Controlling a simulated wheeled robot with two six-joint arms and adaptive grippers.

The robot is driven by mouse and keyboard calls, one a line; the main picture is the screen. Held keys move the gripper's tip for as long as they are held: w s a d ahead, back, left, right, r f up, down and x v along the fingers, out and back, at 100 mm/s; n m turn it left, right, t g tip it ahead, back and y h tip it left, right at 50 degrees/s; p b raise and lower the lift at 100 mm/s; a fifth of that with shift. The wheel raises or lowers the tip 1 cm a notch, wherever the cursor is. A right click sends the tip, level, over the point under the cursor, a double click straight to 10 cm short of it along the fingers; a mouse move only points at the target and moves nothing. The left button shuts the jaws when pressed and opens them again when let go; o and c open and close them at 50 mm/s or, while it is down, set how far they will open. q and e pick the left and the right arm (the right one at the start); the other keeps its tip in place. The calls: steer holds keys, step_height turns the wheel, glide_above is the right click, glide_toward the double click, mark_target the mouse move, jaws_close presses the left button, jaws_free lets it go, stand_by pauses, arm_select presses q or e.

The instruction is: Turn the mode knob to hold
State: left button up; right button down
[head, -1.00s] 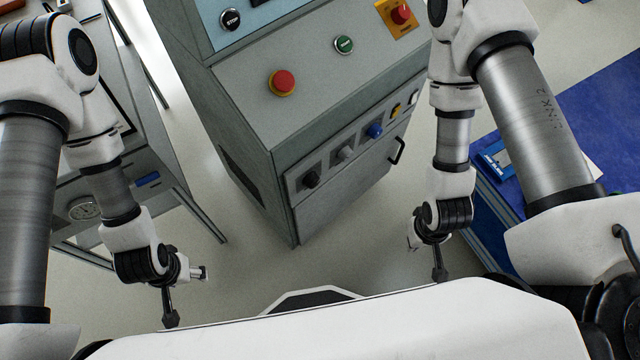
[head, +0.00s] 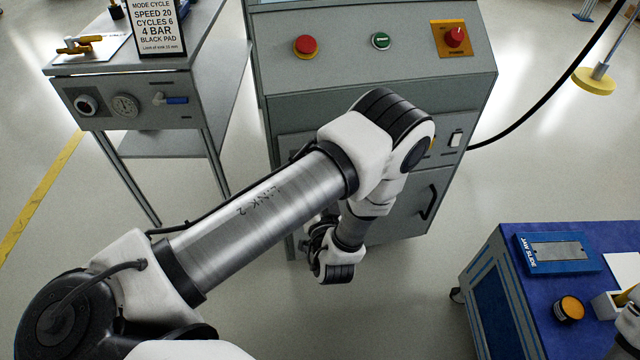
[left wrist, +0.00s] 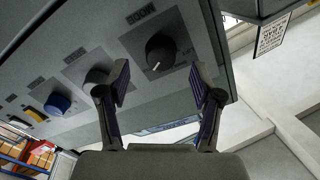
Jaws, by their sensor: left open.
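The mode knob (left wrist: 160,52) is a round black knob below the word MODE on the grey cabinet's lower panel, seen in the left wrist view. A short white mark shows at its lower edge; the small lettering beside it is too small to read. My left gripper (left wrist: 161,82) is open and empty, with one dark finger on each side of the knob in the picture. I cannot tell whether the fingers touch the panel. In the head view my left arm covers the mode knob and most of the gripper.
A grey knob (left wrist: 97,76), a blue knob (left wrist: 57,104) and a yellow switch (left wrist: 35,114) sit along the same panel. Above them on the cabinet are a red button (head: 306,45), a green button (head: 381,41) and a red rotary switch (head: 454,36). A blue cart (head: 490,290) stands at right.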

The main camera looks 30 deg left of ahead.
arm_select(q)
steer(key=x, duration=0.4)
steer(key=shift+r, duration=0.1)
steer(key=shift+d, duration=0.1)
steer(key=shift+c, duration=0.3)
steer(key=c, duration=1.1)
